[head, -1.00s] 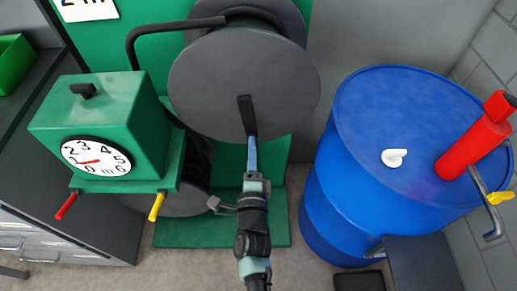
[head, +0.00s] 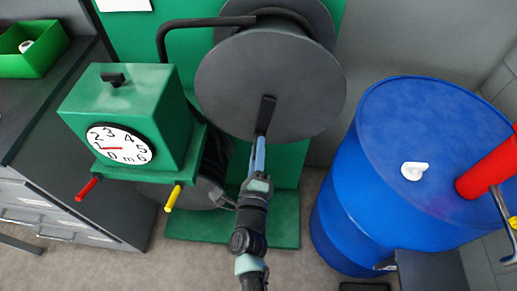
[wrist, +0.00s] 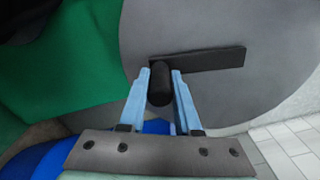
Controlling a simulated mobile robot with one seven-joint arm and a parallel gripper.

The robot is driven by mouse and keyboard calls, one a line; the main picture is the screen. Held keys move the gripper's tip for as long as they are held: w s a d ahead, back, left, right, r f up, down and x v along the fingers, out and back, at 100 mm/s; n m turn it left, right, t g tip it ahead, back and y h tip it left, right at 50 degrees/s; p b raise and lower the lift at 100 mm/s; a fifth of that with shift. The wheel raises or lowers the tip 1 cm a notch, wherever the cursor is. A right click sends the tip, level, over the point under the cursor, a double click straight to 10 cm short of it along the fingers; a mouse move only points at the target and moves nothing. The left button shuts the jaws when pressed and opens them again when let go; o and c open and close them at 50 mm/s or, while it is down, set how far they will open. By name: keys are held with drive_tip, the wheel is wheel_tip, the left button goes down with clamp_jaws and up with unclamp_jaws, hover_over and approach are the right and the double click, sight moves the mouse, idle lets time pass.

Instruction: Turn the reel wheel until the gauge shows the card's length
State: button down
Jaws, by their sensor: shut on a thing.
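The reel wheel (head: 300,85) is a large grey disc on a green stand, with a black crank arm near its lower middle. My gripper (head: 261,138) is shut on the black crank knob (wrist: 160,84), which shows between its blue fingers in the wrist view. The crank arm (wrist: 205,59) runs to the right from the knob there. The gauge (head: 120,145) is a white dial from 0 to 6 m on a green box (head: 125,100). Its red needle points left, close to the 1. Only the lower edge of the white card (head: 124,4) shows, without its writing.
A blue drum (head: 425,140) stands to the right, with a white cap and a red tool (head: 490,165) on top. A dark workbench with a green bin (head: 35,50) is at the left. Red and yellow handles stick out below the gauge.

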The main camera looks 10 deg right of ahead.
drive_tip(key=c, duration=0.6)
unclamp_jaws()
drive_tip(key=shift+s, duration=0.1)
drive_tip(key=v, duration=1.2)
drive_tip(key=shift+s+a+b, duration=0.2)
drive_tip(key=shift+s+b, duration=0.2)
